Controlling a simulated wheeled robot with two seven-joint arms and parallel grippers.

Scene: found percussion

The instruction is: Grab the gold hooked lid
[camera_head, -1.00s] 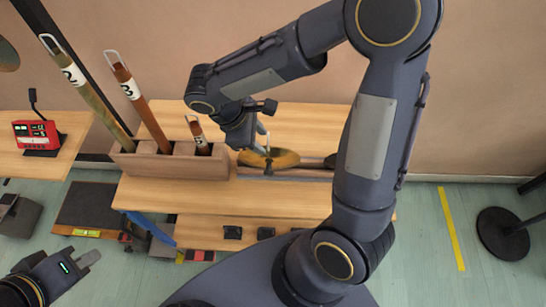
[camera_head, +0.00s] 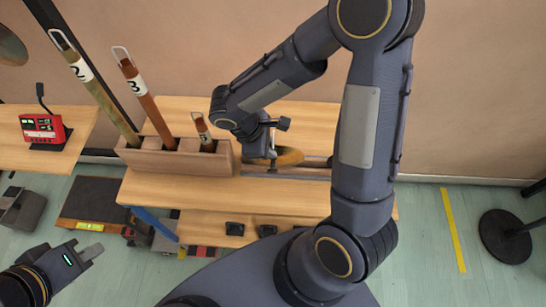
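The gold lid (camera_head: 291,156) lies at the back of the wooden table, partly hidden behind my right gripper. Its hook is not clear to see here. My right gripper (camera_head: 272,158) points down at the lid's left part, at or very near it. Its fingertips are small and partly covered by its own wrist, so I cannot tell if they are open, shut or touching the lid. My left gripper (camera_head: 92,251) is at the lower left, far from the lid, with nothing visible in it.
A wooden holder (camera_head: 170,162) with numbered tubes (camera_head: 140,88) stands left of the lid. A dark rail (camera_head: 285,173) runs by the lid. A red device (camera_head: 44,130) sits on the left table. Small black blocks (camera_head: 235,229) are on the lower shelf.

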